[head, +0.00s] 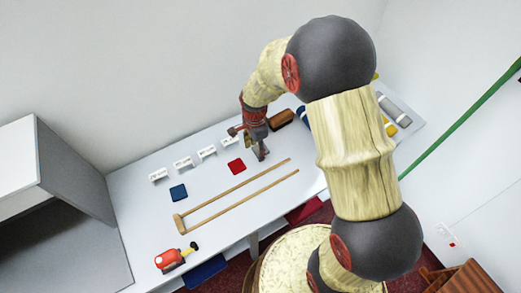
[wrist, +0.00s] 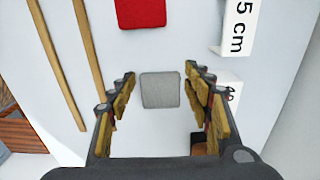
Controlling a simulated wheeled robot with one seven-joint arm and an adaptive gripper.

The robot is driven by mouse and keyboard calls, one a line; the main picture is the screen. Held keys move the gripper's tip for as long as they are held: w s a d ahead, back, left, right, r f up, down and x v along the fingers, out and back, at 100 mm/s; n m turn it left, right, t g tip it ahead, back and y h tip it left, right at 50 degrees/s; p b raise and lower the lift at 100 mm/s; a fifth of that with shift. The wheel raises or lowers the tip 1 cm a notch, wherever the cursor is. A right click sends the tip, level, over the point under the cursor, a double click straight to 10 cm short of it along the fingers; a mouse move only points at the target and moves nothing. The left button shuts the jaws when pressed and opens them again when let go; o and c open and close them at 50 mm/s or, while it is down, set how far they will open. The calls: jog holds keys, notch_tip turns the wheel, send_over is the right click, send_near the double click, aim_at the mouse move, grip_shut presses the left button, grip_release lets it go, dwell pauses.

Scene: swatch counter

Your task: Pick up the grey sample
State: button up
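The grey sample (wrist: 160,91) is a flat square with rounded corners lying on the white counter. In the wrist view it lies between the two fingers of my gripper (wrist: 159,74), with counter visible on both sides of it. My gripper is open and empty, pointing down at the sample, and the fingers do not touch it in the picture. In the head view my gripper (head: 261,153) is over the counter, right of the red sample, and the grey sample is mostly or wholly hidden there.
A red sample (head: 236,166) and a blue sample (head: 178,193) lie to the left. Several white label cards (head: 184,162) stand behind them. Two long wooden sticks (head: 240,185) lie in front. A brown object (head: 281,118) is behind my gripper. A red tool (head: 170,260) sits front left.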

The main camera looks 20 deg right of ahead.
jog(key=c, duration=0.5)
jog(key=shift+r, duration=0.1)
